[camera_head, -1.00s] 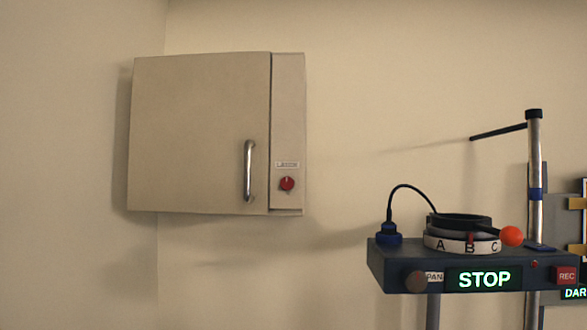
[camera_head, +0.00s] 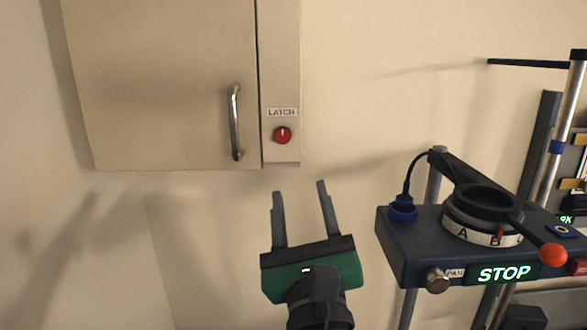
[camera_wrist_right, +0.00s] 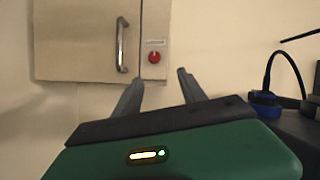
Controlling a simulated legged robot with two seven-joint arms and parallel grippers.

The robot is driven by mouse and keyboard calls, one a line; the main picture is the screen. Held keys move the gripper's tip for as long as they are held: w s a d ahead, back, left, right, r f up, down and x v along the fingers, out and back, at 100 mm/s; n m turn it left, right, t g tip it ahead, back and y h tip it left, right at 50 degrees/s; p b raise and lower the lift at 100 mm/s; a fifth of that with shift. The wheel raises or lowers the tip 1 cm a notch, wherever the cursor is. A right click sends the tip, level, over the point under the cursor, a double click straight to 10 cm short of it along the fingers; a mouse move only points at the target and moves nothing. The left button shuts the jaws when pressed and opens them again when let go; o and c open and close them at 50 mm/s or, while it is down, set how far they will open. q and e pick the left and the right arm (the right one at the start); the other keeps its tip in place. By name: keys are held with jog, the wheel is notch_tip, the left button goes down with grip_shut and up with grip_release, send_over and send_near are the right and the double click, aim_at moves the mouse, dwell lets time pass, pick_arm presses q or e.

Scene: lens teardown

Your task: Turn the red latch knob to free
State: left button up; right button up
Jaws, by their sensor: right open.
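The red latch knob (camera_head: 283,135) is on the narrow right-hand panel of a beige wall cabinet (camera_head: 160,90), under a LATCH label (camera_head: 282,112). A pale mark on the knob looks about vertical. My right gripper (camera_head: 298,187) is open and empty, below the knob and apart from it, with its fingers pointing up toward the cabinet. In the right wrist view the knob (camera_wrist_right: 154,57) shows beyond the gap between the open fingers (camera_wrist_right: 158,76). The cabinet door looks shut. My left gripper is not in view.
A metal door handle (camera_head: 235,122) stands out just left of the knob. To the right, a dark console (camera_head: 410,245) carries a lettered dial (camera_head: 475,235), an orange ball lever (camera_head: 553,254), a cable and a lit STOP display (camera_head: 504,273). Open space lies between cabinet and console.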

jog(key=p, duration=0.6)
send_near(285, 142)
jog(key=w, duration=0.1)
jog(key=w+a+r, duration=0.1)
jog(key=w, duration=0.1)
jog(key=w+a+r, duration=0.1)
jog(key=shift+w+r, duration=0.25)
jog(key=shift+w, duration=0.05)
jog(key=w, duration=0.1)
jog(key=p, duration=0.1)
jog(key=w+r, duration=0.1)
jog(key=shift+w+d, duration=0.35)
jog(key=shift+d, duration=0.05)
jog(key=shift+w+d+f, duration=0.15)
jog(key=shift+w+d, duration=0.2)
jog(key=shift+d, duration=0.2)
jog(key=shift+s+a, duration=0.1)
jog(key=shift+a, duration=0.55)
jog(key=c, duration=0.8)
grip_shut()
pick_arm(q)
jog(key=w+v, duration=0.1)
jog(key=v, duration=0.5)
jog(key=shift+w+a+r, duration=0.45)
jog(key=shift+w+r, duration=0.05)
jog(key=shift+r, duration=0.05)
pick_arm(e)
jog(key=shift+d, duration=0.2)
